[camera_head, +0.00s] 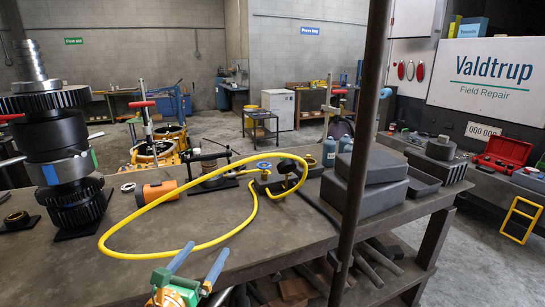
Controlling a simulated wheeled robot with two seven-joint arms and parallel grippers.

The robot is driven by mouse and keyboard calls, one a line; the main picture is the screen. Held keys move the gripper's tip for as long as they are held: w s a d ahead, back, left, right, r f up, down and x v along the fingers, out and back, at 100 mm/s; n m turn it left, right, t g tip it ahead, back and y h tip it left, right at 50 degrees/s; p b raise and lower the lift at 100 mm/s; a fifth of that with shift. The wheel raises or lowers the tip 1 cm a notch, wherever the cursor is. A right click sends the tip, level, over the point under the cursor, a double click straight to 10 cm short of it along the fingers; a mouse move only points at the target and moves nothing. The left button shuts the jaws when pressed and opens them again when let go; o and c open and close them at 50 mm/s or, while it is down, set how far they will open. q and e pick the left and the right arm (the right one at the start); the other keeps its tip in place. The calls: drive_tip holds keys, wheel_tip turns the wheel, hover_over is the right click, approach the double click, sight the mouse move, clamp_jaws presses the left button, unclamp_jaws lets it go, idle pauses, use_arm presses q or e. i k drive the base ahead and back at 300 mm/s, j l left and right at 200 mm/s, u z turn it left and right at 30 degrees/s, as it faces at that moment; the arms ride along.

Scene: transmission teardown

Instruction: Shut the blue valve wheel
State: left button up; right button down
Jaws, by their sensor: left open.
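The blue valve wheel (264,166) is small and sits on a dark fitting near the back of the workbench, in the middle of the view. The yellow hose (152,206) loops around and in front of it. My left gripper (205,248) is at the bottom of the view, with two blue-grey fingers spread apart and nothing between them. It is well in front of the wheel and apart from it. My right gripper is not in view.
A tall gear stack (68,150) stands at the left of the workbench (130,262). An orange cylinder (160,190) lies behind the hose. Dark grey cases (365,184) sit to the right. A dark upright post (357,150) crosses the view. The front middle of the bench is mostly clear.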

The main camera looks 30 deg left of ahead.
sight(265, 165)
drive_tip(key=i+j, duration=0.2)
drive_tip(key=i, duration=0.25)
drive_tip(key=i+j, duration=0.15)
drive_tip(key=i, duration=0.35)
drive_tip(key=i+j, duration=0.2)
drive_tip(key=i, duration=0.25)
